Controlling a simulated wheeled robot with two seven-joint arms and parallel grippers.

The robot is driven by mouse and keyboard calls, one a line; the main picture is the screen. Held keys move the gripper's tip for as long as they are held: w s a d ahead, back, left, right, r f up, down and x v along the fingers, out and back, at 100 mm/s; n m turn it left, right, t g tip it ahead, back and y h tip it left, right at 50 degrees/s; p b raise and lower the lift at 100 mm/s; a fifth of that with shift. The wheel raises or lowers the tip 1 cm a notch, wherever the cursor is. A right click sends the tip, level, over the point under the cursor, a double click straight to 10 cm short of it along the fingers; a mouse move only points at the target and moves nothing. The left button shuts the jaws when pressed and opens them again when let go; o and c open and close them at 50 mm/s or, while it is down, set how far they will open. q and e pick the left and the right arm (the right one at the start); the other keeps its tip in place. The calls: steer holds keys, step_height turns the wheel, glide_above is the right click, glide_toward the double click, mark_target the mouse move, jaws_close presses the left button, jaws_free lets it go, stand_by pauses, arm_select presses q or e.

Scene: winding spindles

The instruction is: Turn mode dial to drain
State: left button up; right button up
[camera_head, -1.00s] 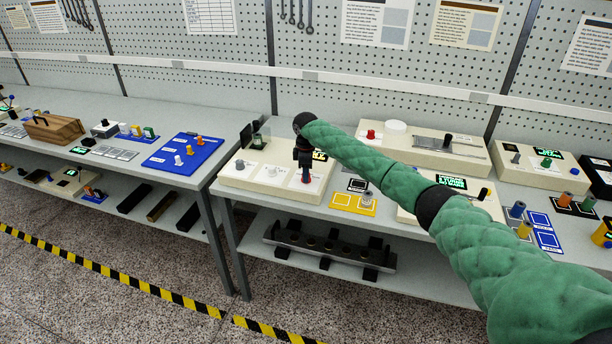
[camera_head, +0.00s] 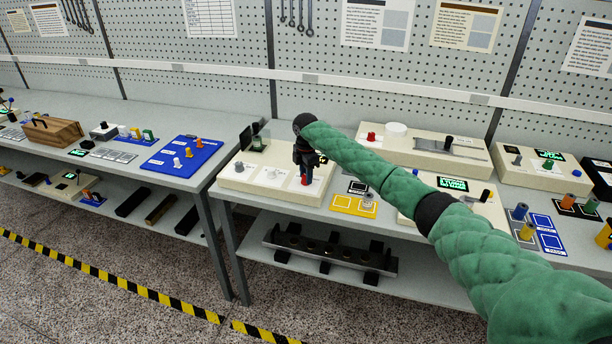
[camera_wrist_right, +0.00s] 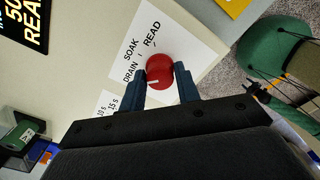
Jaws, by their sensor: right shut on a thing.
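The mode dial (camera_wrist_right: 160,72) is a red round knob on a white label plate (camera_wrist_right: 185,40) printed SOAK, DRAIN and READ. A short white mark on the knob points left in the right wrist view, roughly toward the DRAIN word. My right gripper (camera_wrist_right: 162,84) is shut on the knob, one dark blue finger on each side. In the head view my right gripper (camera_head: 304,174) points down at the right end of the cream panel (camera_head: 235,185), and only a little red of the dial (camera_head: 305,182) shows under it. My left gripper is not in view.
Two paler knobs sit on the same panel to the left of the dial. A long cream device (camera_head: 375,150) stands behind. A dark rack (camera_head: 325,252) lies on the shelf below.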

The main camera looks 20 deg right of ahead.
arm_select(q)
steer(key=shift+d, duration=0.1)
arm_select(e)
steer(key=shift+r, duration=0.1)
steer(key=o, duration=0.7)
steer(key=shift+o, duration=1.4)
step_height(320, 180, up, 6)
steer(key=b, duration=0.2)
steer(key=shift+b, duration=0.4)
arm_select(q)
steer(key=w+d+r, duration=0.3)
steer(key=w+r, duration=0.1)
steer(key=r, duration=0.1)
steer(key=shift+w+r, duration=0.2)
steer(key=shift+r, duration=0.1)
arm_select(e)
steer(key=shift+r, duration=0.85)
steer(key=shift+f, duration=0.1)
